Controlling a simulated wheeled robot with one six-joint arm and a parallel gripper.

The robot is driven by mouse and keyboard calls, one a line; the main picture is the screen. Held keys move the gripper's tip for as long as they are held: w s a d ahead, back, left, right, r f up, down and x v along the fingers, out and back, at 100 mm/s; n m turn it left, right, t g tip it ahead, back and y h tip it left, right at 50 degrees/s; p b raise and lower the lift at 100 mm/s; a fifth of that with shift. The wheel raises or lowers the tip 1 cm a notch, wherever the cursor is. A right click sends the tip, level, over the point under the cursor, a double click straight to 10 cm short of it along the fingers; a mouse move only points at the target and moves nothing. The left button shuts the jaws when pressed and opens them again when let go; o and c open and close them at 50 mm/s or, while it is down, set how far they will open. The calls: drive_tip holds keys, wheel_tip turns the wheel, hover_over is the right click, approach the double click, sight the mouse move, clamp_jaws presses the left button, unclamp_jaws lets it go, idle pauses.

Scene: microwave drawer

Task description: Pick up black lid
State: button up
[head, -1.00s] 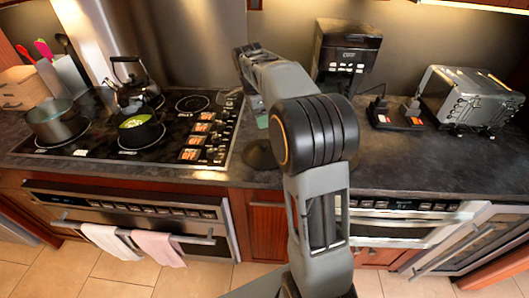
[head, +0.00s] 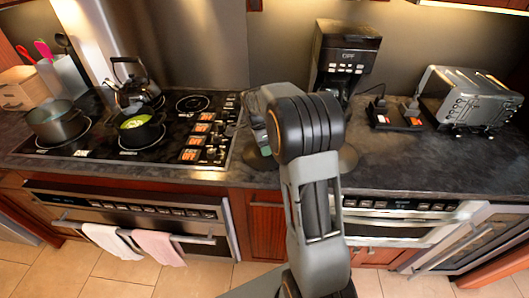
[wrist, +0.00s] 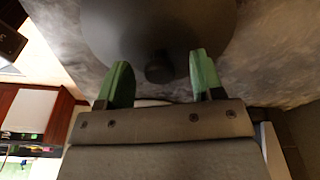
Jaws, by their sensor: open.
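The black lid (wrist: 160,25) fills the top middle of the wrist view as a dark round shape, with its knob (wrist: 158,69) pointing toward my gripper. My gripper (wrist: 161,62) is open, with one green finger on each side of the knob in the picture. Neither finger visibly touches the knob, and I cannot tell the exact depth between them. In the head view my arm covers most of this spot. A dark rounded edge of the lid (head: 255,160) shows left of the arm on the counter, and the fingers are mostly hidden.
The stove (head: 85,145) on the left holds a pot (head: 57,122), a pan (head: 139,130) and a kettle (head: 134,82). A coffee maker (head: 345,57) stands behind my arm. A toaster (head: 470,97) is at the right. The front right counter (head: 430,165) is clear.

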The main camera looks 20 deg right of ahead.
drive_tip(key=shift+d+f, duration=0.1)
drive_tip(key=shift+f, duration=0.4)
drive_tip(key=shift+c, duration=0.3)
drive_tip(key=c, duration=1)
drive_tip(key=shift+r, duration=0.1)
